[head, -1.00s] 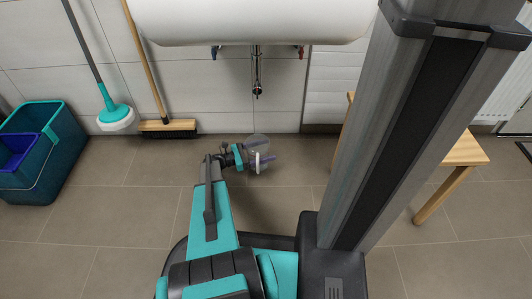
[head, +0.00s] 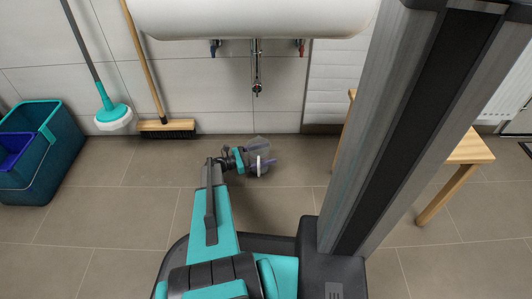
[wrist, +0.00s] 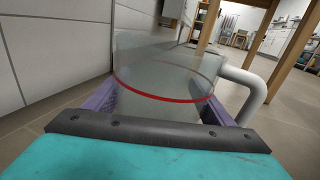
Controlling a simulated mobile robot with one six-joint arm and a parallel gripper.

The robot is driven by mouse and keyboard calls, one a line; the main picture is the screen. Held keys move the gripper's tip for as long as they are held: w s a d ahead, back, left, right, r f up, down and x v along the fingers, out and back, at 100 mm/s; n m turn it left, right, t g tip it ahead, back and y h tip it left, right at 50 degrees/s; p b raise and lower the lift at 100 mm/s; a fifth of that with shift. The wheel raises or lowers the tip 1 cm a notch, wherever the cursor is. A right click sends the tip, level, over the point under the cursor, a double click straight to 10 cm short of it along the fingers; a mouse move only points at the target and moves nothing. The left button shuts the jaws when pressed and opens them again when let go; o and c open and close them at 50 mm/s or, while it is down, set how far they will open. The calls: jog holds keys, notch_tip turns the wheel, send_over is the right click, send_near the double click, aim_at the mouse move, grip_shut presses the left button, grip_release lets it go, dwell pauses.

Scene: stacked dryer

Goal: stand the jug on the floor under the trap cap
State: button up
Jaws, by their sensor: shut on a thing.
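The clear jug (head: 257,150) has a white handle, and in the wrist view the jug (wrist: 165,78) shows a red line around it. My gripper (head: 260,161) is shut on the jug, with its purple fingers on both sides of the body in the wrist view (wrist: 158,100). The jug is low near the floor; I cannot tell whether its base touches. The trap cap (head: 257,89) is at the lower end of the drain pipe beneath the white basin. In the head view the jug appears below it in the picture, on the robot's side of the wall.
The white basin (head: 250,18) overhangs the wall side. A broom (head: 167,129), a mop (head: 114,114) and a teal bucket (head: 60,160) stand at left. A wooden stand (head: 465,151) is at right. The tiled floor (head: 140,180) around the jug is clear.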

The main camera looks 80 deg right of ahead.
jog(key=shift+f, duration=0.15)
jog(key=o, duration=1.1)
jog(key=shift+w+r, duration=0.1)
jog(key=shift+r, duration=0.15)
jog(key=shift+w+a+p, duration=0.15)
jog(key=shift+w+p, duration=0.2)
jog(key=p+v, duration=0.4)
jog(key=v, duration=0.5)
jog(key=shift+w+a, duration=0.1)
jog(key=shift+w, duration=0.1)
jog(key=shift+p+v, duration=0.35)
jog(key=shift+v, duration=0.45)
